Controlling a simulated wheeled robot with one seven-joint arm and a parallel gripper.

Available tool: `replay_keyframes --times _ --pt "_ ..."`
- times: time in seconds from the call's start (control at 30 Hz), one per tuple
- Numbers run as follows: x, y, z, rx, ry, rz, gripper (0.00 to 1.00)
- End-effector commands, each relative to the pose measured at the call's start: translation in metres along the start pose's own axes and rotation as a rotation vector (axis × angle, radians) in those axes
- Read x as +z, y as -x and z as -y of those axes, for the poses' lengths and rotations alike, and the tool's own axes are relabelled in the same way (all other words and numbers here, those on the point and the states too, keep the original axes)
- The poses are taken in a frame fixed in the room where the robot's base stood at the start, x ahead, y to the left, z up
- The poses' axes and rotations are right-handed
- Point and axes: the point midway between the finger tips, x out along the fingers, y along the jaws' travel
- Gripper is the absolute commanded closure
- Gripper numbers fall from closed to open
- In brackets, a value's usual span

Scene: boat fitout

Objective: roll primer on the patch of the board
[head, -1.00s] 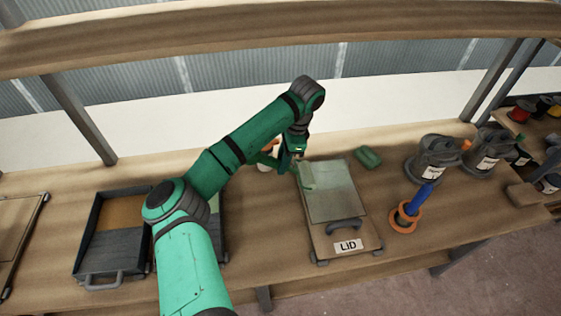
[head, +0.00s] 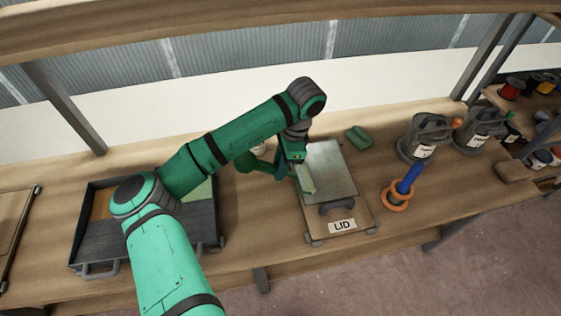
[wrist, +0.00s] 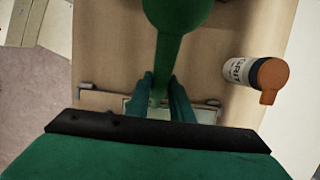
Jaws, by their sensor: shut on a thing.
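The board marked LID (head: 336,232) lies on the bench in the middle of the head view. Its patch (head: 330,165) is a grey-green rectangle behind a dark handle. My gripper (head: 289,170) is low over the patch's left edge, shut on a green-handled tool, apparently the roller. The roller's handle (head: 252,163) sticks out to the left. Its pale green head (head: 306,184) is at the patch's left side; whether it touches is unclear. In the wrist view the handle (wrist: 178,18) runs up from between the fingers of my gripper (wrist: 162,90). The wrist housing hides most of the board.
A dark tray (head: 148,250) with brown and green areas stands left, partly behind my arm. A green block (head: 359,137) lies behind the board. Right are an orange ring with a blue handle (head: 398,195) and grey cans (head: 421,140). An orange-capped bottle (wrist: 240,70) stands near my gripper.

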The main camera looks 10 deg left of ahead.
Motion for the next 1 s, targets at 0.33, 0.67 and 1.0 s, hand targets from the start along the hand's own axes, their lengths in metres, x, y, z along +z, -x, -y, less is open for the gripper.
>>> replay_keyframes --times 0.33,0.67,1.0 --pt "-0.005 0.0015 -0.0008 -0.003 -0.009 0.0 1.0" --pt "-0.006 -0.0021 -0.0007 -0.003 -0.008 0.0 1.0" --pt "-0.0065 -0.0081 -0.0004 -0.002 -0.007 0.0 1.0"
